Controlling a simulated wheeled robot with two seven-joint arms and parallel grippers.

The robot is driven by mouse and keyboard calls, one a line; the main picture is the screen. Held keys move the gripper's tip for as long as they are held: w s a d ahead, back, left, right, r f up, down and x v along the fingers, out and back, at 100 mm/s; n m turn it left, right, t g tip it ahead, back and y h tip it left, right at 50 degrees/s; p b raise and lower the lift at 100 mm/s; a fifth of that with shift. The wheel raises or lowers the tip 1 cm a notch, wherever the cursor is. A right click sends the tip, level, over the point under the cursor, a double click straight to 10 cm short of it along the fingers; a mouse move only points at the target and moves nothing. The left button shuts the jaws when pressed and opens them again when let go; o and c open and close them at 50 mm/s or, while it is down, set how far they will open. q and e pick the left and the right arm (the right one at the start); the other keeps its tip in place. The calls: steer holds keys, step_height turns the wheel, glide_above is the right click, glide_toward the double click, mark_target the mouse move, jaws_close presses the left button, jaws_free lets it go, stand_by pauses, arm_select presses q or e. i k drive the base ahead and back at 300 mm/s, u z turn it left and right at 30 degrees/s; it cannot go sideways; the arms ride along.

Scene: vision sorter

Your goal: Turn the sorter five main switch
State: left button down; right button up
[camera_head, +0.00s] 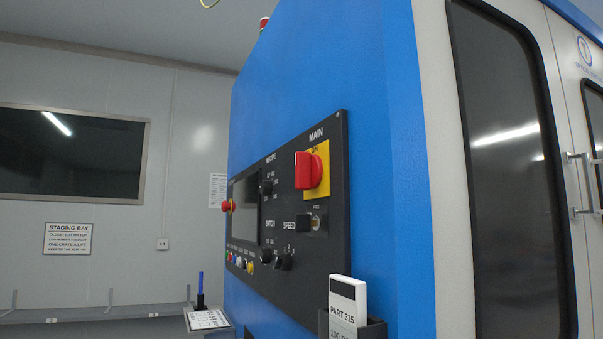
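The main switch (309,170) is a red rotary handle on a yellow plate (323,153). It sits under the word MAIN at the upper right of the black control panel (326,254). The panel is on the blue side of the sorter cabinet (381,150), seen at a slant. The small lettering on the yellow plate is too small to read fully. No number naming the sorter as five shows. Neither of my grippers is in view, and nothing touches the switch.
A red push button (227,206), a dark screen (245,211) and several knobs share the panel. A holder (373,329) with a PART 315 card (347,300) juts out below. A clipboard (207,319) is at lower left. Door handles (575,185) protrude at right.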

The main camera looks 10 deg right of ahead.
mark_target(308, 168)
steer(key=z, duration=0.55)
steer(key=k, duration=0.9)
steer(key=u, duration=0.9)
